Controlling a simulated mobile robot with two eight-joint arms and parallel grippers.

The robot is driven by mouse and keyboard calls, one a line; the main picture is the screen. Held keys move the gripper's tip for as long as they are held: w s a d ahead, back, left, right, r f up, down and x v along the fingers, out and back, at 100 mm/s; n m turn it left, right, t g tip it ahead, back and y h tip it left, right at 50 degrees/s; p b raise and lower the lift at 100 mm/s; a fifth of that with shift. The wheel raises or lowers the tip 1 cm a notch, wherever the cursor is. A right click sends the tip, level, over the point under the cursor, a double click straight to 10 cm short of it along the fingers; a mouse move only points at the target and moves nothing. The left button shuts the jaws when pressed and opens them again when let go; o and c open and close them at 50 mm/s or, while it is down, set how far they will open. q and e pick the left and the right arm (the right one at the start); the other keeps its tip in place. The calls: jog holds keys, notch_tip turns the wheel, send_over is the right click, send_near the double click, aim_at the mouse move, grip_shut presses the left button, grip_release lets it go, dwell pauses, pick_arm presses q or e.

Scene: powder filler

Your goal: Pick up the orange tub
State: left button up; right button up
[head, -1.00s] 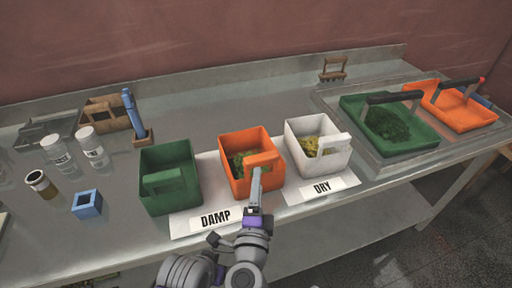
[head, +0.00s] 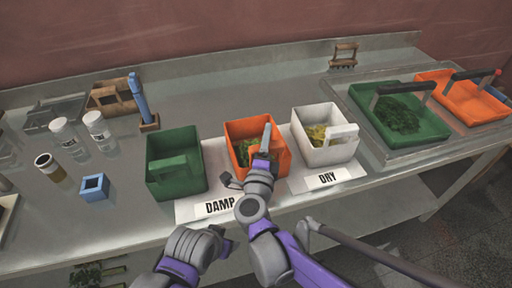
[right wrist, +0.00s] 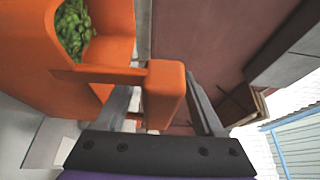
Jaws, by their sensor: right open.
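The orange tub (head: 238,129) stands upright on the bench between a green tub and a white tub, behind the DAMP label. It holds green leafy matter (head: 243,152), and an orange handle sticks out at its front. My right gripper (head: 266,138) is at the front of this tub, over the handle, and hides part of it. In the right wrist view, the open fingers stand on either side of the orange handle (right wrist: 165,95), with the tub wall (right wrist: 110,38) to the left. Whether a finger touches the handle is unclear.
The green tub (head: 172,150) and white tub (head: 312,121) flank closely. Green (head: 428,122) and orange trays (head: 462,105) sit at the right. Jars (head: 69,138), a blue square holder (head: 94,187) and a wooden rack (head: 107,98) are at the left. The bench back is mostly clear.

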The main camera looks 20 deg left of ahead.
jog(key=shift+w, duration=0.5)
jog(key=shift+s, duration=0.1)
jog(key=shift+c, duration=0.2)
grip_shut()
dwell(0.8)
